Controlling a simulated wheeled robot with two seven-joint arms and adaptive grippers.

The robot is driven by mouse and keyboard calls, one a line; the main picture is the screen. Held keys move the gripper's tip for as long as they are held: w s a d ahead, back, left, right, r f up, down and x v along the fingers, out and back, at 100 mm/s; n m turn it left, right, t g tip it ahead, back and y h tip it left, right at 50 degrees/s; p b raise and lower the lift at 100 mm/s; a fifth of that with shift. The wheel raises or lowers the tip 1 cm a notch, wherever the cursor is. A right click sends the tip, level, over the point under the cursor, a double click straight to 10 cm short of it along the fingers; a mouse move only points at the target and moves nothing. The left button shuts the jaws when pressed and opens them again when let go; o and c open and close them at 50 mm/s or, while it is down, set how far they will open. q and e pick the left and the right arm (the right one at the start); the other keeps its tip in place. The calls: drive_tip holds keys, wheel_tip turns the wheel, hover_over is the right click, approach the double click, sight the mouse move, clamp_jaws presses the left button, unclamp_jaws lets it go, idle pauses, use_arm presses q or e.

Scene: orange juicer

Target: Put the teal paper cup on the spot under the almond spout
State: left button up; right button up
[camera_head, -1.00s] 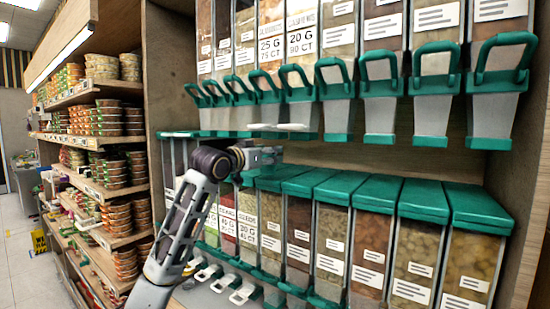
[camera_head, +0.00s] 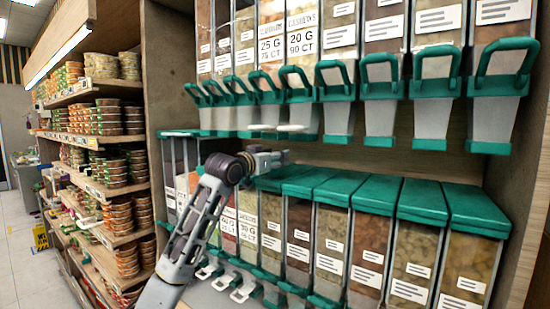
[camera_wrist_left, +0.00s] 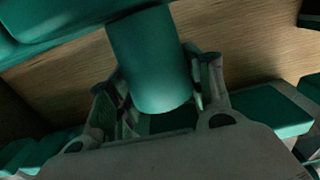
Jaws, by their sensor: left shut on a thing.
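The teal paper cup (camera_wrist_left: 150,62) shows in the left wrist view as a smooth teal cylinder between the two fingers of my left gripper (camera_wrist_left: 158,98), which is shut on it. In the head view my left gripper (camera_head: 272,160) is low in the gap between the two dispenser rows, just above the lower teal lids. I cannot pick out the cup there. A dispenser labelled 25 G 75 CT (camera_head: 270,48), its name blurred, hangs above and slightly left, with a teal-handled spout (camera_head: 267,98). White flat pieces (camera_head: 297,128) show below the spouts. My right gripper is not visible.
The upper row of spouts (camera_head: 434,90) hangs over the gap. Lower bins with teal lids (camera_head: 371,191) lie below it. A wooden side panel (camera_head: 170,75) bounds the left. Shelves of stacked tubs (camera_head: 110,120) stand beyond it.

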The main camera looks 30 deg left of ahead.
use_arm(q)
drive_tip(key=shift+f, duration=0.15)
drive_tip(key=o, duration=0.7)
drive_tip(key=shift+r, duration=0.2)
drive_tip(key=shift+s+a+f+b, duration=0.1)
drive_tip(key=shift+s+b, duration=0.25)
drive_tip(key=shift+s, duration=0.5)
drive_tip(key=shift+s+a+b, duration=0.25)
drive_tip(key=shift+s+b, duration=0.25)
drive_tip(key=shift+s, duration=1.2)
drive_tip(key=shift+s+a+b, duration=0.2)
drive_tip(key=shift+s+b, duration=0.25)
drive_tip(key=shift+s, duration=1.25)
drive_tip(key=shift+s+a+b, duration=0.25)
drive_tip(key=shift+s+b, duration=0.25)
drive_tip(key=shift+s, duration=1.2)
